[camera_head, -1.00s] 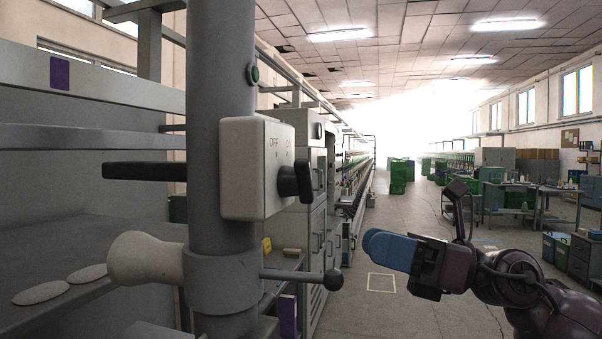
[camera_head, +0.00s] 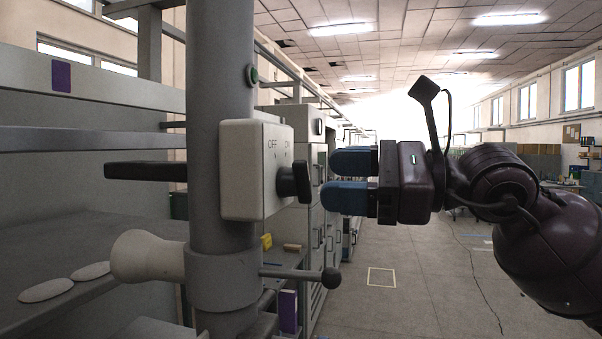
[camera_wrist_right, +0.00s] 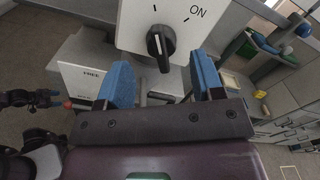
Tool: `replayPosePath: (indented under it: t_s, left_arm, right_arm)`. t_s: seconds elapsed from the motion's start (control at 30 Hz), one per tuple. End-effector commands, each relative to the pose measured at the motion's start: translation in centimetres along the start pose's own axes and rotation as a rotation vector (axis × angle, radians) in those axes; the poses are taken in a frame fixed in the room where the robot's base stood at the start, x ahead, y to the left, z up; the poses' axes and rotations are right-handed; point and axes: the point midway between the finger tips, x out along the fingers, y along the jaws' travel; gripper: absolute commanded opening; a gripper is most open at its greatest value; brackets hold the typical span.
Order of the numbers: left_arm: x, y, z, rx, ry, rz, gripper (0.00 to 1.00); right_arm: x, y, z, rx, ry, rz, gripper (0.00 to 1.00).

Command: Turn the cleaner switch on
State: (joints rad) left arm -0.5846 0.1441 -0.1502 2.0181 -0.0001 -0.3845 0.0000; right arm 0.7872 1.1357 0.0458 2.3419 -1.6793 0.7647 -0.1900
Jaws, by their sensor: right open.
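The cleaner switch is a pale box (camera_head: 251,171) on a grey column, marked OFF and ON, with a black rotary knob (camera_head: 294,182) on its face. In the right wrist view the knob (camera_wrist_right: 161,45) sits ahead between my blue fingertips, and its white line points up and left, away from the ON mark. My right gripper (camera_head: 347,178) is open and empty, with its fingers level and pointing at the knob. In the head view a small gap shows between the fingertips and the knob. My left gripper is not in view in the head view.
The grey column (camera_head: 222,60) carries a black bar to the left, a pale handle (camera_head: 146,257) and a ball-ended lever (camera_head: 331,278) below the box. A shelf (camera_head: 60,290) lies at left. The aisle floor (camera_head: 400,300) at right is open.

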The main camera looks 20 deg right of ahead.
Motion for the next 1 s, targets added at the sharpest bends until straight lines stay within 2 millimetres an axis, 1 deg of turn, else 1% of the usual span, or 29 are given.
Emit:
replayPosePath:
  t_s: [0.2,0.4,0.57,0.8,0.87,1.0]
  left_arm:
    - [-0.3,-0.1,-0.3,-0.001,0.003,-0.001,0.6]
    - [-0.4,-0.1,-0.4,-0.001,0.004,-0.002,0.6]
    - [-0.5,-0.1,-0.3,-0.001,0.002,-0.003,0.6]
    - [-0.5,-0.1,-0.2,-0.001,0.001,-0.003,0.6]
    - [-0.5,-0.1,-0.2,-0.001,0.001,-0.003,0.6]
    - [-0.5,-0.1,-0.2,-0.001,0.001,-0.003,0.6]
  right_arm:
    - [2.9,0.0,0.2,0.0,-0.004,0.002,0.61]
    - [4.8,-0.1,0.1,0.003,-0.003,0.0,0.61]
    - [5.4,0.0,0.0,0.002,-0.002,0.0,0.61]
    - [5.4,0.0,0.0,0.002,-0.001,0.0,0.61]
    - [5.4,0.0,0.0,0.002,-0.001,0.0,0.53]
    - [5.4,0.0,0.0,0.002,-0.001,0.0,0.32]
